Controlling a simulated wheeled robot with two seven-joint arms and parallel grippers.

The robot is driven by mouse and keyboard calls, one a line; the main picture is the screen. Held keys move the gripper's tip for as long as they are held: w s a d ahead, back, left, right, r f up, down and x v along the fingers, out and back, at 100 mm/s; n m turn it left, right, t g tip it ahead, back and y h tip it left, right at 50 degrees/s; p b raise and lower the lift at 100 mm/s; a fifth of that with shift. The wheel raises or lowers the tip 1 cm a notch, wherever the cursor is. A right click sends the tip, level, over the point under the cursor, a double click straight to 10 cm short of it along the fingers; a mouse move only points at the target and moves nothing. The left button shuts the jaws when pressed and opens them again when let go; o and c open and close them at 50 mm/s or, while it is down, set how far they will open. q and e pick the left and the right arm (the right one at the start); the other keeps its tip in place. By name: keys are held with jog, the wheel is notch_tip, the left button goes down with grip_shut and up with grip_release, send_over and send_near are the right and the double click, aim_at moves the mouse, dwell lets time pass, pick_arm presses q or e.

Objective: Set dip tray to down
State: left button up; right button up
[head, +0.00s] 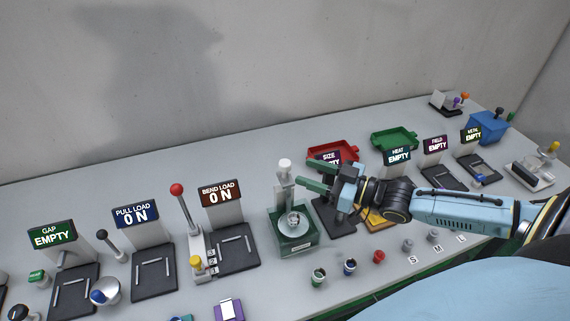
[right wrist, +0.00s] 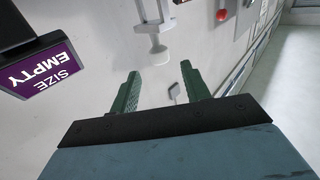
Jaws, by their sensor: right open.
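A green-based device (head: 293,243) that I take for the dip tray stands mid-table, with a round pale dish on it and an upright post behind. The post has a white knob (head: 284,166) on top. My right gripper (head: 314,177) is open and empty, just right of the post, its green fingers pointing left toward it. In the right wrist view, the open fingers (right wrist: 159,70) have a white knob-like part (right wrist: 159,54) ahead, between and beyond their tips. I see no contact. My left gripper is out of view.
A SIZE EMPTY sign (right wrist: 43,68) is close to my right gripper. A red tray (head: 333,150) and a green tray (head: 395,138) lie behind. A red-knobbed lever (head: 177,189) and the BEND LOAD sign (head: 220,192) stand to the left. Small cylinders line the front.

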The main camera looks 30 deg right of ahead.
aim_at(290, 166)
jog(key=shift+x, duration=3.6)
jog(key=shift+s, duration=0.1)
jog(key=shift+c, duration=0.5)
grip_shut()
